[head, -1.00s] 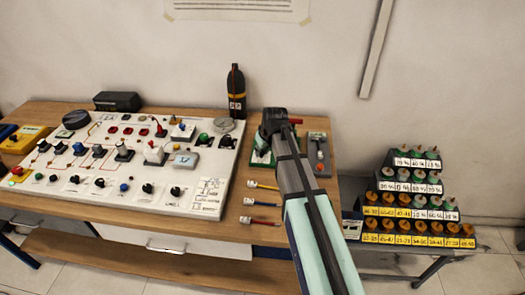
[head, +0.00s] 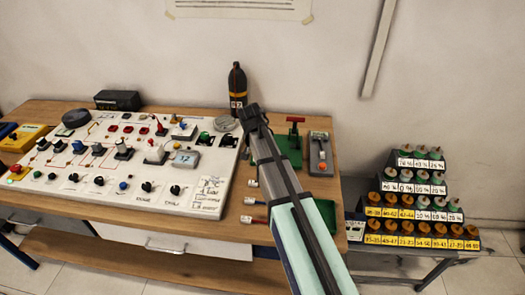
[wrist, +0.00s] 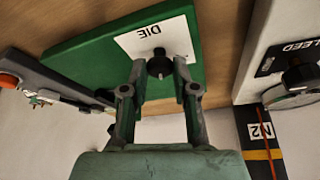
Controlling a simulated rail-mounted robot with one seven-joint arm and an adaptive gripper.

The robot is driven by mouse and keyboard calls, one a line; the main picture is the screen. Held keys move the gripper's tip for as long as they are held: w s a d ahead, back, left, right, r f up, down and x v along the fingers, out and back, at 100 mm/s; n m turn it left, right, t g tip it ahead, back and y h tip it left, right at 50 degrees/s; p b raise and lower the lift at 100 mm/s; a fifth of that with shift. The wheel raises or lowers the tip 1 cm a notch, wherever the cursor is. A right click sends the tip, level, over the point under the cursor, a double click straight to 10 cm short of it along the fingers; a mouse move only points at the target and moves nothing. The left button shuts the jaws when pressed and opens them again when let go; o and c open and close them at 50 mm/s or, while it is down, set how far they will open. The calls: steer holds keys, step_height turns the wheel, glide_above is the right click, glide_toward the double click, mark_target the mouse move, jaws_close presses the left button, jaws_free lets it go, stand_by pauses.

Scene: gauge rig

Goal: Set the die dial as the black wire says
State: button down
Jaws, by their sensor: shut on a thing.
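The die dial (wrist: 159,64) is a small black knob on a white plate lettered DIE (wrist: 145,42), fixed to a green base (wrist: 85,45). My gripper (wrist: 160,70) has a finger on each side of the knob and is shut on it. In the head view my gripper (head: 252,118) is over the left part of the green base (head: 292,157), and my arm hides the dial there.
The large white panel (head: 207,190) with knobs is close on the left. A dark bottle (head: 237,85) stands behind. Stepped racks (head: 392,213) are at the right.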

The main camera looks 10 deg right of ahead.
steer(key=m, duration=0.2)
steer(key=m+g+h+b, duration=0.1)
steer(key=m, duration=0.1)
steer(key=shift+w+a+f, duration=0.1)
steer(key=shift+w+a, duration=0.05)
steer(key=shift+w, duration=0.05)
steer(key=shift+m+g+b, duration=0.55)
steer(key=shift+m+g, duration=0.15)
steer(key=shift+m, duration=1)
steer(key=shift+s, duration=0.1)
steer(key=c, duration=0.9)
jaws_free()
steer(key=v, duration=1.2)
steer(key=shift+a, duration=0.25)
